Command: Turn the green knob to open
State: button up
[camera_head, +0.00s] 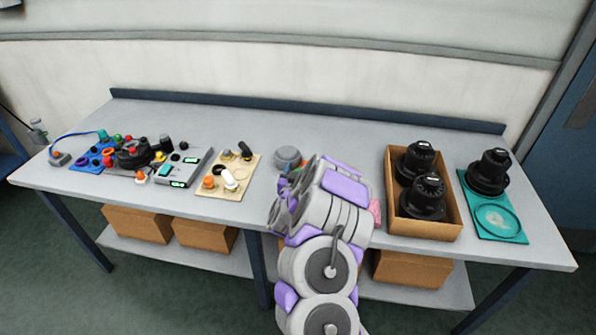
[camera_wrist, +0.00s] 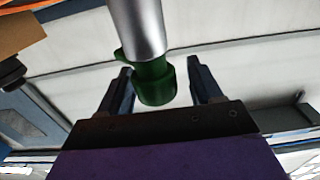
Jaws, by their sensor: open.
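The green knob (camera_wrist: 155,82) shows in the wrist view at the end of a silver cylinder (camera_wrist: 140,28) that comes in from the top edge. My gripper (camera_wrist: 160,80) is open, with one dark finger on each side of the knob in the picture. Whether the knob is fully at fingertip depth I cannot tell. In the head view my arm covers the middle of the table, and the green knob and my fingertips cannot be made out there. A grey rounded part (camera_head: 287,157) shows just behind my arm.
A cardboard box (camera_head: 440,229) with black knobbed devices stands right of my arm. Beside it is a teal mat (camera_head: 486,226) with another device. A beige board (camera_head: 245,188) and several coloured controls lie to the left. The table's back strip is clear.

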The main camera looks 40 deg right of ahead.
jog(key=shift+d, duration=0.3)
jog(key=shift+c, duration=0.3)
jog(key=shift+a, duration=0.1)
jog(key=c, duration=0.9)
